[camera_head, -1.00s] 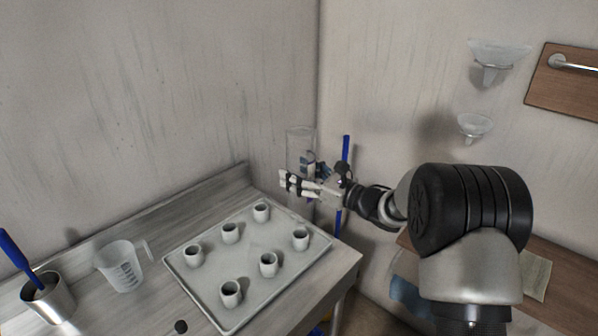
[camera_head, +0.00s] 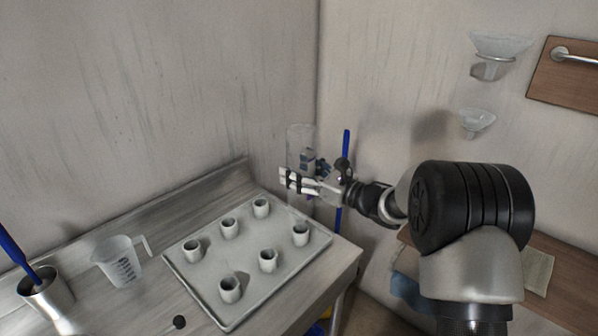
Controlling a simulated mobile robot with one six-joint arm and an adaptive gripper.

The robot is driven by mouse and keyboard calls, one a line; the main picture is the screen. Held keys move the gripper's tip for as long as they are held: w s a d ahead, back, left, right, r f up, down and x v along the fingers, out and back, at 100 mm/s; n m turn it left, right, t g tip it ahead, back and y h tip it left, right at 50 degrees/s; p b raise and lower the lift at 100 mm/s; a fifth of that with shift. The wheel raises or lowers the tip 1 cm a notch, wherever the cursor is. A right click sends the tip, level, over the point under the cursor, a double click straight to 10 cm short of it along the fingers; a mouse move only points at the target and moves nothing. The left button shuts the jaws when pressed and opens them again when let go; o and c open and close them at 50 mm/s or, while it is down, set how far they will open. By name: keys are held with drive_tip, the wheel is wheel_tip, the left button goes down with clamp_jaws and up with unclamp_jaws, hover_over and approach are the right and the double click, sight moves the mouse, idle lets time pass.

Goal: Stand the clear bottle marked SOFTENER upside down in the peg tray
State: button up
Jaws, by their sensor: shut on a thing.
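A clear bottle (camera_head: 300,138) stands out faintly against the wall at the back right of the tray. My gripper (camera_head: 287,181) is shut on it, with the fingers across its lower part. The bottle looks upright in the picture; its marking and which end is up cannot be made out. The peg tray (camera_head: 213,312) is a pale, shallow tray on the counter with several short, hollow-topped pegs, all bare. The bottle is at or just beyond the tray's far right corner, and its lower end is partly hidden by my gripper.
A clear measuring jug (camera_head: 118,262) and a metal cup (camera_head: 45,298) with a blue-handled tool stand left of the tray. A blue pole (camera_head: 346,145) stands behind my gripper. Clear funnels (camera_head: 500,48) hang on the right wall.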

drive_tip(key=shift+f+b, duration=0.55)
drive_tip(key=shift+b, duration=0.05)
drive_tip(key=shift+f, duration=1.85)
drive_tip(key=o, duration=1.2)
